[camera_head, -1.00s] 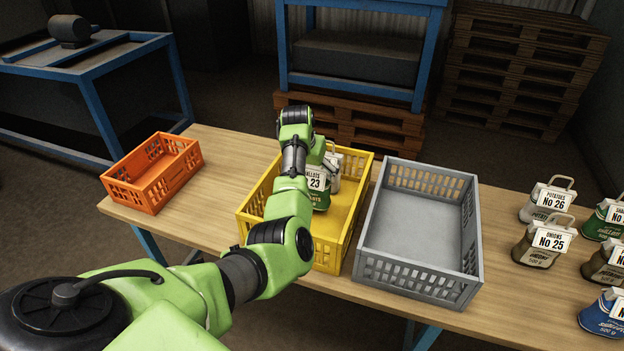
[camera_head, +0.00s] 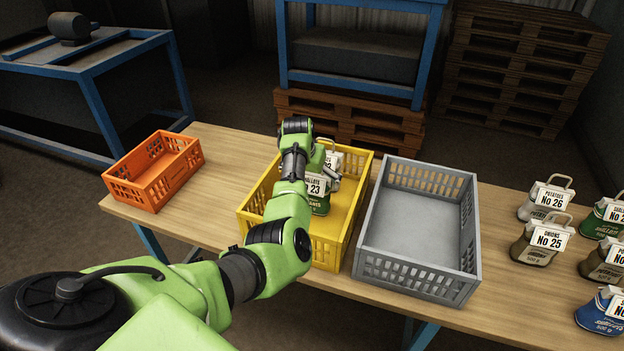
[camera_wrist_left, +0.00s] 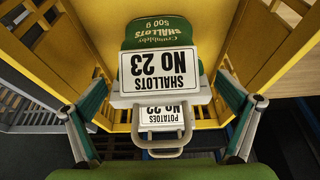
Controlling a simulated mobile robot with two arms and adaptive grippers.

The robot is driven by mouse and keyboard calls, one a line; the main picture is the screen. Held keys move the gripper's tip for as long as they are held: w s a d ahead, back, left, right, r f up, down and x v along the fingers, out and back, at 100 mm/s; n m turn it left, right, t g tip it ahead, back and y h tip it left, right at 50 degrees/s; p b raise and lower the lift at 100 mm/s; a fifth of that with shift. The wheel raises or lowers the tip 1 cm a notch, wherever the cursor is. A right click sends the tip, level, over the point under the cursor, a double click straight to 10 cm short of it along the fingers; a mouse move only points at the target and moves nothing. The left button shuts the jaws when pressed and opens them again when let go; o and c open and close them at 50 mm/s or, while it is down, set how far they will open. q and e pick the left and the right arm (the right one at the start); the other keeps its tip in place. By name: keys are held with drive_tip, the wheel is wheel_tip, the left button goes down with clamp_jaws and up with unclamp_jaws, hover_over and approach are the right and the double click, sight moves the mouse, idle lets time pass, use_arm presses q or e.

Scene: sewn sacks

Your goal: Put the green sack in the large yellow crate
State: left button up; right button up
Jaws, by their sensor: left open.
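The green sack (camera_head: 320,206), labelled Shallots No 23, stands inside the large yellow crate (camera_head: 351,222) in the middle of the table. In the left wrist view the green sack (camera_wrist_left: 160,32) and its white label are close up, with a grey carrying handle. A second tag, Potatoes No 22 (camera_wrist_left: 161,116), shows just beyond it. My left gripper (camera_wrist_left: 163,122) is open, one finger on each side of the sack's tag and handle. In the head view my left gripper (camera_head: 328,172) is over the crate, partly hidden by its arm. My right gripper is not in view.
A grey crate (camera_head: 368,262), empty, stands right of the yellow one. A small orange crate (camera_head: 152,190) is at the left. Several labelled sacks stand at the right, including Potatoes No 26 (camera_head: 545,205) and Onions No 25 (camera_head: 540,250). Bare tabletop lies between the orange and yellow crates.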

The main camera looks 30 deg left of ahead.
use_arm(q)
drive_tip(key=shift+r, duration=0.35)
drive_tip(key=b+v, duration=0.1)
drive_tip(key=v, duration=1)
drive_tip(key=shift+s+r, duration=0.25)
drive_tip(key=shift+r, duration=0.05)
drive_tip(key=shift+f, duration=0.1)
